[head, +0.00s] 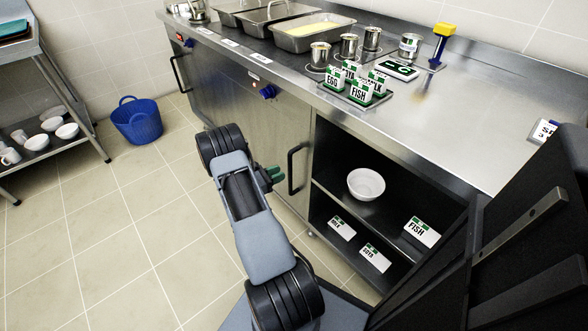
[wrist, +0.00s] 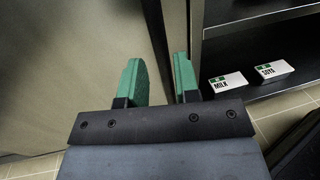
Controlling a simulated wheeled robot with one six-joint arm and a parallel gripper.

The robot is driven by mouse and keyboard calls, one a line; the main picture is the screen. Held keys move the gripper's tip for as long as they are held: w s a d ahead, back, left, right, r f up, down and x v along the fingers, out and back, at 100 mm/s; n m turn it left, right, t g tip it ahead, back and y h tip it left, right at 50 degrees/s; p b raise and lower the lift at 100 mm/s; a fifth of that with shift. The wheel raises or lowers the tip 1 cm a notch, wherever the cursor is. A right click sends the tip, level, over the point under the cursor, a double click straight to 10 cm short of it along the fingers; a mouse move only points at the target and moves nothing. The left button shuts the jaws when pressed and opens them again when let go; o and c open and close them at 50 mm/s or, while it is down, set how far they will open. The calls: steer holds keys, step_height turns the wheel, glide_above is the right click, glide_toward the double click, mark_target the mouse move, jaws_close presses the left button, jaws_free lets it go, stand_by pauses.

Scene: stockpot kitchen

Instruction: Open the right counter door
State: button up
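The right counter door (head: 240,110) is a grey steel panel left of the open shelf bay. In the head view it looks shut, flush with the counter front. Its black vertical bar handle (head: 292,170) is near its right edge. My gripper (head: 273,174) has green fingers and is in front of the door, just left of the handle, with a small gap showing.
The open bay holds a white bowl (head: 366,184) and label cards, including the milk card (wrist: 228,86) and soya card (wrist: 273,69). A blue basket (head: 137,122) stands on the floor at left, near a rack (head: 50,105). The tiled floor between is clear.

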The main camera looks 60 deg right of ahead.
steer(key=b+x, duration=0.1)
steer(key=x, duration=0.6)
steer(key=shift+s+d, duration=0.1)
jaws_close()
stand_by(0.3)
